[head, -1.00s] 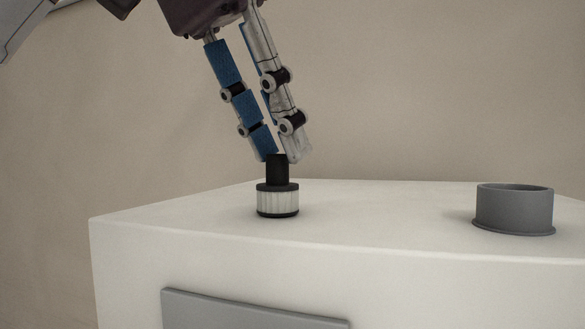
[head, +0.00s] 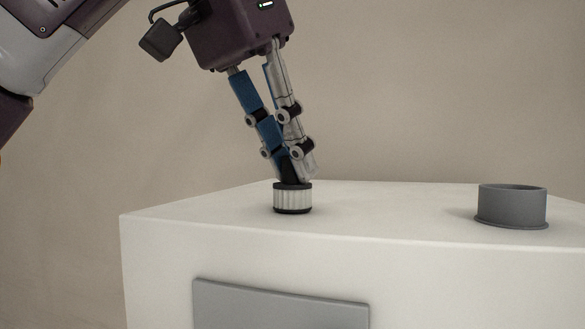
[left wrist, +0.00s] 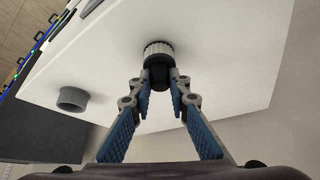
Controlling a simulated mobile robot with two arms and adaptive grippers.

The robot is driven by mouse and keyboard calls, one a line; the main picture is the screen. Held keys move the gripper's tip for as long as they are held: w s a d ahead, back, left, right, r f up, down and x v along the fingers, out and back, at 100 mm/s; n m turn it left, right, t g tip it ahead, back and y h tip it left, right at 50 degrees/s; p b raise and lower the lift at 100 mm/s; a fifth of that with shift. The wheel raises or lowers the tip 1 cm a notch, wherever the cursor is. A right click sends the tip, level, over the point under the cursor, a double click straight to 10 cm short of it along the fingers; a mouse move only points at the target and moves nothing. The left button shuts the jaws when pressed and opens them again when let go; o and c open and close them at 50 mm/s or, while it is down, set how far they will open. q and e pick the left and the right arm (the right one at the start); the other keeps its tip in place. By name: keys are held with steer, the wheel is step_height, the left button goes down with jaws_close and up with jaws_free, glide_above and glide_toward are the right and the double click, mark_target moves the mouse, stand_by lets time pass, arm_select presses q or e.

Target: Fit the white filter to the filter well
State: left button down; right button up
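The white filter (head: 292,199) is a short pleated white cylinder with black rims and a black knob on top. It stands upright on the white surface. My left gripper (head: 297,177) comes down tilted from above and is shut on the filter's black knob, which the fingers partly hide. In the left wrist view the filter (left wrist: 158,49) is at top centre, with the knob between the fingertips (left wrist: 161,80). The filter well (head: 512,207) is a grey open ring with a flange, apart to the right. It also shows in the left wrist view (left wrist: 72,99). My right gripper is not in view.
The white block (head: 400,212) carries both the filter and the well, with clear room between them. A grey panel (head: 280,304) is on its front face. In the left wrist view a dark surface (left wrist: 45,132) lies beyond the block's edge.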

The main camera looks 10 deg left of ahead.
arm_select(q)
steer(key=shift+d+r, duration=0.1)
steer(key=shift+r, duration=2.45)
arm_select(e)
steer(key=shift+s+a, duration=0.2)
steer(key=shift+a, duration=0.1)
arm_select(q)
steer(key=c, duration=2.4)
jaws_free()
jaws_close()
